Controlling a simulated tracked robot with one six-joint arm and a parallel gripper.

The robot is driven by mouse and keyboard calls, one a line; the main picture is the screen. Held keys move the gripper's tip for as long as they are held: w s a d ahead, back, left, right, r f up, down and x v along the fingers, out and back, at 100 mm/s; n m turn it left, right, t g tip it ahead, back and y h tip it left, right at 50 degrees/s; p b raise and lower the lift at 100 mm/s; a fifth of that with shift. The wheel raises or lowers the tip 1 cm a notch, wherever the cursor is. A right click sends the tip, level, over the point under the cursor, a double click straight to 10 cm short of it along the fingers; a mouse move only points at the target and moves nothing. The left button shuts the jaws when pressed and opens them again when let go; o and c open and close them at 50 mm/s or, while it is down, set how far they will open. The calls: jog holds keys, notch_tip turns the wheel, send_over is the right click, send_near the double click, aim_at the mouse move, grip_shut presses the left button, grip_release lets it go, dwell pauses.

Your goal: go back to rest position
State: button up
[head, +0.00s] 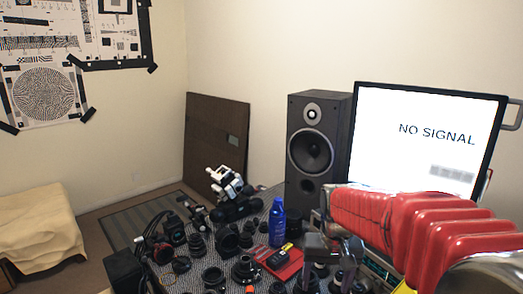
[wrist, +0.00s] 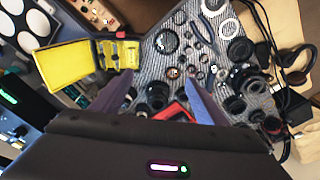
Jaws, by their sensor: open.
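My gripper (wrist: 160,80) is open in the wrist view, its two fingers wide apart with nothing held between them. It is over the table with the striped grey cloth (wrist: 220,58), where many lens parts lie. In the head view my gripper (head: 322,248) is a dark shape at the end of my red-sleeved arm, at the right side of the table. A red tray (head: 284,265) lies just left of it; part of a red thing also shows between the fingers in the wrist view. The gripper hides some parts behind it.
A blue bottle (head: 277,222) stands upright near the tray. Black lens parts (head: 213,277) crowd the table. A speaker (head: 312,150) and a monitor (head: 420,140) reading NO SIGNAL stand behind. A yellow open case (wrist: 68,68) is at left in the wrist view; black cables (wrist: 290,75) run at right.

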jog(key=s+r+t, duration=0.2)
jog(key=s+r, duration=0.1)
jog(key=s, duration=0.7)
jog(key=s+r+n+t, duration=0.1)
jog(key=s+r+t, duration=0.1)
jog(key=s, duration=0.8)
jog(key=shift+r, duration=0.7)
jog(key=shift+a, duration=0.1)
